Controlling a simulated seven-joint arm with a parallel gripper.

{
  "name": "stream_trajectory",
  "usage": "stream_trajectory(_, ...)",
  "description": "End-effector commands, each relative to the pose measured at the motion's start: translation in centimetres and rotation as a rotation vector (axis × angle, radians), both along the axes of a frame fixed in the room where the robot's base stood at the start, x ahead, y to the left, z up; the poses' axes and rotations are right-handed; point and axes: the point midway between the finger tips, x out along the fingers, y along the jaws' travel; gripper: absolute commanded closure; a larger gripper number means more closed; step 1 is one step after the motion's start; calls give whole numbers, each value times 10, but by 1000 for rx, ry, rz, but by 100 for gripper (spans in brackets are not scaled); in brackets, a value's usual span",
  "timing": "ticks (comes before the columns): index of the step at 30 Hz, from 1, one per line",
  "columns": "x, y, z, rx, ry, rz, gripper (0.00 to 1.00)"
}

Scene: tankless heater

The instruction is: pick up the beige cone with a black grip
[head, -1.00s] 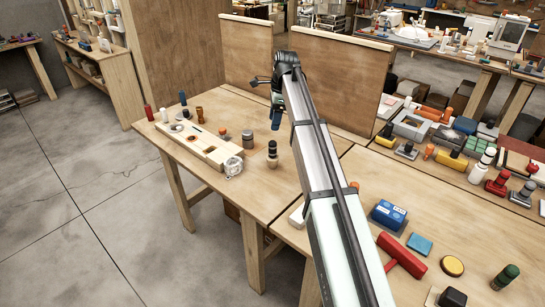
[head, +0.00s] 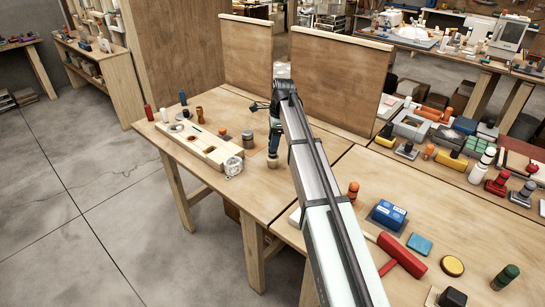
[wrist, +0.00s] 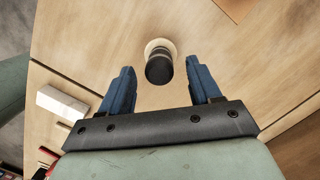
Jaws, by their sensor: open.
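The beige cone with a black grip (wrist: 159,62) stands on the wooden table. In the wrist view its black grip points toward the camera and the beige base shows around its far side. My gripper (wrist: 161,74) is open, with one blue finger to the left of the grip and one to the right, with a gap on each side. In the head view my gripper (head: 273,140) is right above the cone and hides most of it; only a bit of its beige lower part (head: 271,163) shows.
A white block (wrist: 75,104) lies to the left in the wrist view. Upright boards (head: 247,52) stand behind.

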Motion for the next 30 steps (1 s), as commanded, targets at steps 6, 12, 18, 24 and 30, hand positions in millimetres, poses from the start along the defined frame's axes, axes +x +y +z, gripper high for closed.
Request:
stream_trajectory(6, -1, 5, -29, 0, 2, 0, 37)
stream_trajectory(12, -1, 7, -43, 0, 1, 0, 37)
stream_trajectory(18, -1, 7, -43, 0, 1, 0, 40)
stream_trajectory(24, -1, 7, -43, 0, 1, 0, 59)
stream_trajectory(30, -1, 7, -43, 0, 1, 0, 78)
